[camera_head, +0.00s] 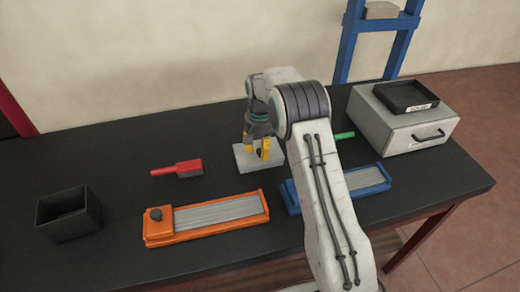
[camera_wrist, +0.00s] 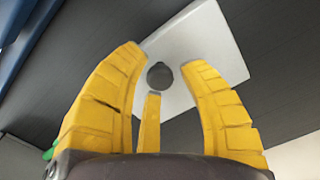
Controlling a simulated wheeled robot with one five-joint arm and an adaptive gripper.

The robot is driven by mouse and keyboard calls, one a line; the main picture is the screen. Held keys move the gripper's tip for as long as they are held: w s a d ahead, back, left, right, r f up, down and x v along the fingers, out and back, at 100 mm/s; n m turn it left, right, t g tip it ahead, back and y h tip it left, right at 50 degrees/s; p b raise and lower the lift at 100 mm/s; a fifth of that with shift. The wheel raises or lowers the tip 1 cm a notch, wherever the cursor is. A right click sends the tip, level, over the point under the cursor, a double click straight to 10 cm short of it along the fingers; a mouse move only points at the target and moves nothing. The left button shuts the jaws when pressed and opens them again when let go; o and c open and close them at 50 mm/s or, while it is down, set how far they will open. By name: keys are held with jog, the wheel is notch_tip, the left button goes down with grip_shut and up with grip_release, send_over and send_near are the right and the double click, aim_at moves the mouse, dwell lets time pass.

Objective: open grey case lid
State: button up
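A small, flat, light grey case (camera_head: 240,157) lies on the dark table below my gripper. In the wrist view the pale top of the case (camera_wrist: 215,50) carries a dark round knob (camera_wrist: 160,76). My gripper (camera_head: 259,153) points down over the case with its yellow fingers apart. In the wrist view my gripper (camera_wrist: 163,58) is open, and the knob shows between its fingers. I cannot tell how far the fingertips are above the knob. The lid looks shut.
An orange tray (camera_head: 192,231) and a blue tray (camera_head: 370,178) lie in front. A red-handled tool (camera_head: 188,168) and a black bin (camera_head: 68,228) are left. A green-handled thing (camera_head: 345,135) and a light grey drawer box (camera_head: 380,128) with a black tray (camera_head: 406,110) are right.

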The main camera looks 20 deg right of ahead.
grip_shut()
dwell(0.3)
